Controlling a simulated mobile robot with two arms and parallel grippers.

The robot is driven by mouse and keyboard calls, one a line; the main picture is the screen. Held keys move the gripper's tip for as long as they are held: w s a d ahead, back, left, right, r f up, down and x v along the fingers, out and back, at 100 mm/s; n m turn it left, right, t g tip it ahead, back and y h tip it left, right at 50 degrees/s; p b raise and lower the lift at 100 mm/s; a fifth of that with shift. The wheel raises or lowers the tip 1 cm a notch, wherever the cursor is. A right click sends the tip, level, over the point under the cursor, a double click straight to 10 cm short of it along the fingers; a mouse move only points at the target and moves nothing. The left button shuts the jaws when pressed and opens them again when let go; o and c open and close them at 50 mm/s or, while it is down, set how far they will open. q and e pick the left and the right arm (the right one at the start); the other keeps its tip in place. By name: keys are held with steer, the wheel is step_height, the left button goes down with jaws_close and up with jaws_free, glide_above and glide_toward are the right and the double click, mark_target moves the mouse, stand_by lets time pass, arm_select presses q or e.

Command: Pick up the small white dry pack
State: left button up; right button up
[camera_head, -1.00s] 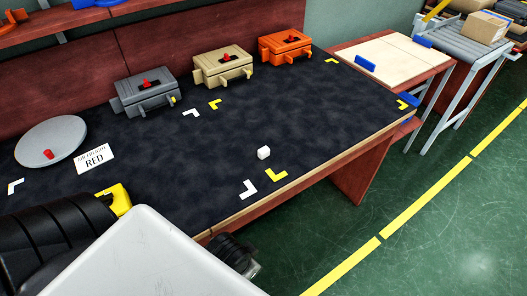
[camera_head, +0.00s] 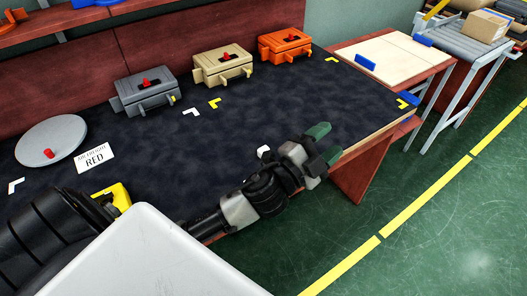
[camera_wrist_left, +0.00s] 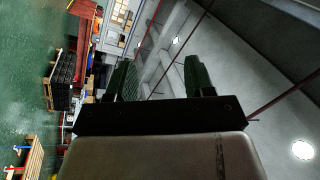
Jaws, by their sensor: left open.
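The small white dry pack (camera_head: 263,150) lies on the dark table mat (camera_head: 215,140) near the table's front edge. My left gripper (camera_head: 326,142) is just to the right of the pack, open and empty, with its green-tipped fingers pointing to the upper right. Its wrist partly covers the pack in the head view. In the left wrist view the open fingers (camera_wrist_left: 158,78) show nothing between them but the room's ceiling and far wall, and the pack is not seen there. My right gripper is not in view.
Grey (camera_head: 146,92), beige (camera_head: 222,66) and orange (camera_head: 285,46) boxes with red knobs stand along the table's back. A round grey plate (camera_head: 52,140) and a "RED" card (camera_head: 95,158) lie at left. The mat's middle is clear.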

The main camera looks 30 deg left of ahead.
arm_select(q)
steer(key=d+r+m+g+h, duration=0.3)
steer(key=d+m+g+h, duration=0.3)
steer(key=m+h, duration=0.65)
steer(key=m+g+y, duration=1.2)
steer(key=g+y, duration=0.2)
steer(key=y, duration=0.4)
glide_toward(264, 149)
steer(key=shift+y, duration=0.25)
step_height(264, 149, down, 5)
steer(key=shift+s+r, duration=0.15)
step_height(264, 149, down, 6)
steer(key=shift+d+r, duration=0.1)
steer(key=shift+r, duration=0.05)
